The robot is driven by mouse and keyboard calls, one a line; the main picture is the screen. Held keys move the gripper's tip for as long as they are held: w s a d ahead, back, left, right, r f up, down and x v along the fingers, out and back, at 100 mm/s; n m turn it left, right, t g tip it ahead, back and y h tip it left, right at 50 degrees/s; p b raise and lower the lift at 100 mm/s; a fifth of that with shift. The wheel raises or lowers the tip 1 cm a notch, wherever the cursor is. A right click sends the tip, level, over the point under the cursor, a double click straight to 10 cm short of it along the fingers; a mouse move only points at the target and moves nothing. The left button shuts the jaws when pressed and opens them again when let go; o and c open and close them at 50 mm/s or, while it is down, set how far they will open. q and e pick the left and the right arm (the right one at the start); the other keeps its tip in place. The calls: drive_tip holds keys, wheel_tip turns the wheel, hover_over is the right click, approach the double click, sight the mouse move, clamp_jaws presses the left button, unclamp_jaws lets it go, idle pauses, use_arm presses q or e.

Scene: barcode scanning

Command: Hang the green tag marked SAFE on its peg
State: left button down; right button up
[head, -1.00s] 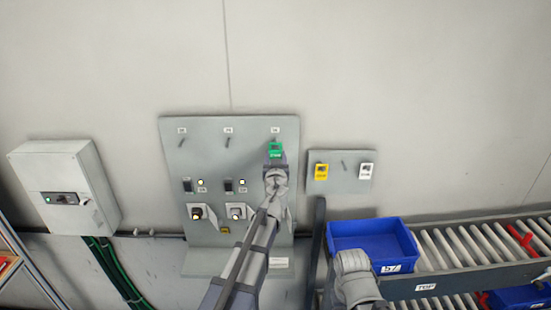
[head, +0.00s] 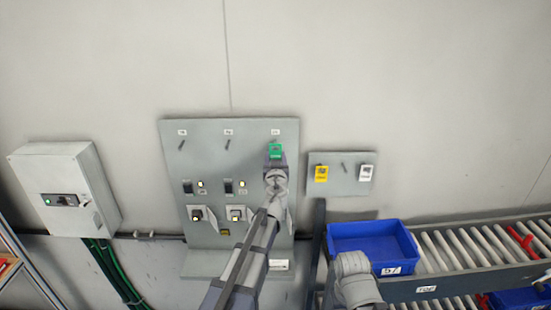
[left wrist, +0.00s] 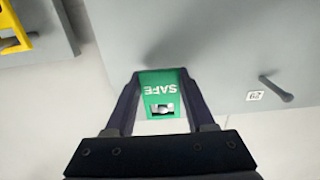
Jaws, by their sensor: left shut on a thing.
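The green SAFE tag (head: 275,152) is at the upper right of the grey panel (head: 215,155), just below the rightmost label. My left gripper (head: 276,160) is shut on it. In the left wrist view the tag (left wrist: 160,88) sits between both fingers, its lettering upside down. Something light and grey shows through its slot; I cannot tell whether this is a peg. A bare peg (left wrist: 275,89) beside a small label stands to the right in that view. In the head view the left and middle pegs (head: 228,144) are bare. The right gripper's fingers are not visible.
A small board (head: 344,182) to the right holds a yellow tag (head: 321,173) and a white tag (head: 366,172), with a bare peg between. A blue bin (head: 372,244) and roller conveyor (head: 470,245) stand at lower right. Switches and knobs occupy the panel's lower half.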

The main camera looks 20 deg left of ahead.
use_arm(q)
drive_tip(key=shift+x, duration=0.95)
drive_tip(key=shift+f, duration=0.15)
idle(0.7)
drive_tip(key=shift+c, duration=0.8)
unclamp_jaws()
drive_tip(key=shift+s, duration=0.1)
drive_tip(key=v, duration=1)
idle(0.5)
